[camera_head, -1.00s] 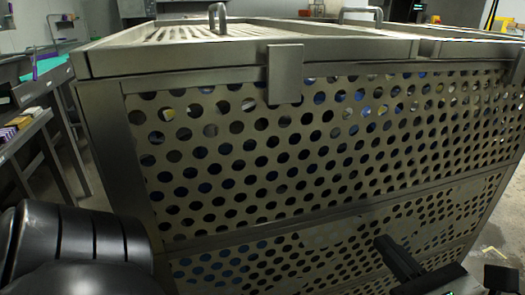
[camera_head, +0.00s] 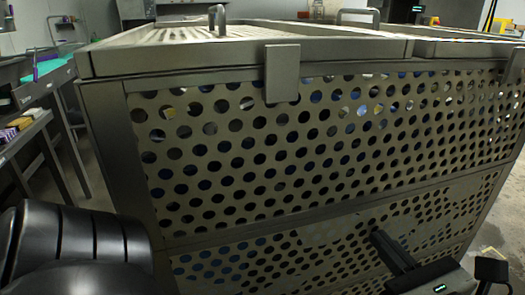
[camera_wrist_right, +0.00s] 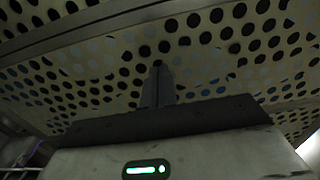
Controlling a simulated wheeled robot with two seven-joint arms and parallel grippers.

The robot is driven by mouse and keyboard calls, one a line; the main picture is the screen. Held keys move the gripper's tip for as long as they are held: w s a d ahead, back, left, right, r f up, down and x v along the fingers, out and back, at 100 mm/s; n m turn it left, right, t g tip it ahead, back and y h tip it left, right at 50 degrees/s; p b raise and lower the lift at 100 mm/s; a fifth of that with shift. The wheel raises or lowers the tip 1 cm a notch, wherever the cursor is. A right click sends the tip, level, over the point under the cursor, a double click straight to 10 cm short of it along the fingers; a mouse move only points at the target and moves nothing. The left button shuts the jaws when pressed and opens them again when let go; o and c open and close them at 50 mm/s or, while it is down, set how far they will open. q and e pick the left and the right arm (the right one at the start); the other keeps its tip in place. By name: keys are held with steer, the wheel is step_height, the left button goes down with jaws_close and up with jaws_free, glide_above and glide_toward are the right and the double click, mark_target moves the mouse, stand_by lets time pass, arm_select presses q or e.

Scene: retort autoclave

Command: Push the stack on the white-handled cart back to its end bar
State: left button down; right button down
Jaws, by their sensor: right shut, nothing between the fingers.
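The stack (camera_head: 300,215) is a large metal basket with perforated walls, and it fills most of the head view. It has a framed lid (camera_head: 200,50) with bar handles and a metal clip on its near edge. Its perforated wall also fills the wrist view (camera_wrist_right: 215,50). My right gripper (camera_head: 382,240) is shut and empty at the lower right, pointing at this wall. Its closed fingers show in the wrist view (camera_wrist_right: 158,75), at or very near the wall; I cannot tell if they touch. The cart's white handle and end bar are not visible. My left gripper is out of view.
A metal table (camera_head: 35,115) with small coloured items stands at the far left. Bare floor (camera_head: 495,235) shows to the right of the basket. A yellow thing (camera_head: 497,22) is at the back right.

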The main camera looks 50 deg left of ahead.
mark_target(369, 228)
steer(key=shift+w+a+r, duration=0.15)
steer(key=shift+a+r, duration=0.05)
steer(key=shift+a, duration=0.15)
steer(key=x, duration=0.3)
steer(key=shift+f, duration=0.15)
steer(key=shift+a, duration=0.15)
steer(key=shift+w+a, duration=0.15)
steer(key=shift+a, duration=0.1)
steer(key=shift+a+b, duration=0.15)
steer(key=shift+b, duration=0.15)
